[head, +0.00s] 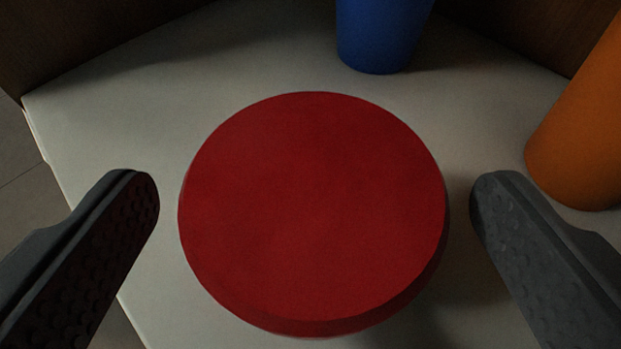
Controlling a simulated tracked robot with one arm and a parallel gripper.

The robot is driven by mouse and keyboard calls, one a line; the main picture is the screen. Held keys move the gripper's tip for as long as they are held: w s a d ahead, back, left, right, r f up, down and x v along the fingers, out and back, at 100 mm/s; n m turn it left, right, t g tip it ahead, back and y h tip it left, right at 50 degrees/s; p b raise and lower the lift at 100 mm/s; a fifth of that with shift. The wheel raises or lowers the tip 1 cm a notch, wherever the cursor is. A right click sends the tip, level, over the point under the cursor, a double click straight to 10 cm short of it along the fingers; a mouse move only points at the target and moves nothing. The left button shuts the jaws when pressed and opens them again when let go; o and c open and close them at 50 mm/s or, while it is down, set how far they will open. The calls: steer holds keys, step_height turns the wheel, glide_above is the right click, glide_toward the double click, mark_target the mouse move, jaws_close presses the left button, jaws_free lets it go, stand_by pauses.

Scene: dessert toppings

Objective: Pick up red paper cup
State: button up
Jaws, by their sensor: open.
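The red paper cup (315,205) stands on a pale surface in the middle of the head view. I see its round, flat red top from above, with a sliver of its side along the lower and right edge. My gripper (315,190) is open, with one dark finger on each side of the cup. There is a gap between each finger and the cup in the picture, the right gap slightly narrower at the fingertip. The cup's base is hidden under its top.
A blue cup (382,35) stands behind the red cup, cut off by the top edge. An orange cup (585,130) stands at the right, close to the right finger. The pale surface (120,120) is clear at the left, where its edge drops to a tiled floor. Dark wooden panels (60,35) rise behind.

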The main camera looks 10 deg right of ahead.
mark_target(313, 183)
steer(key=shift+b+x, duration=0.4)
steer(key=shift+x, duration=1.45)
steer(key=shift+f, duration=0.15)
steer(key=c, duration=1.1)
steer(key=shift+c, duration=0.2)
